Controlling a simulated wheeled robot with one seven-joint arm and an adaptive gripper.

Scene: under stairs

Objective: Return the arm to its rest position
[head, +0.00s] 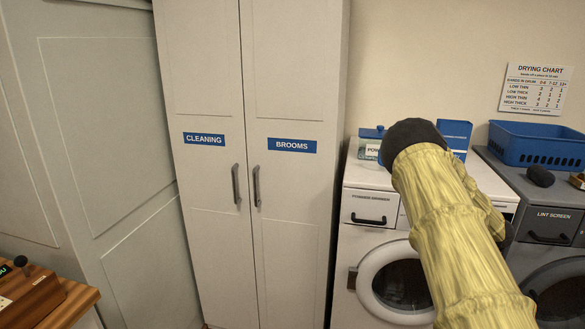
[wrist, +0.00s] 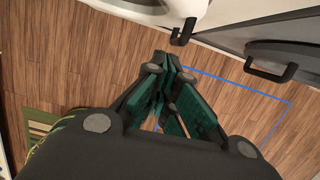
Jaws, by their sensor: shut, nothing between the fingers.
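My arm (head: 450,220), in a yellow sleeve with a dark end, rises in front of the washing machine at the right of the head view. My gripper cannot be made out in the head view. In the wrist view my gripper (wrist: 167,62) has dark linkages and green finger pads, and its fingertips are together with nothing between them. It is above the wooden floor (wrist: 60,70), with dark machine handles near the top of the picture.
The washing machine (head: 366,240) and the lint-screen machine (head: 545,245) stand at the right. A blue basket (head: 535,147) sits on top. The closed cupboard (head: 215,80) is in the middle. A wooden counter (head: 50,300) is at lower left. A blue outline (wrist: 245,85) marks the floor.

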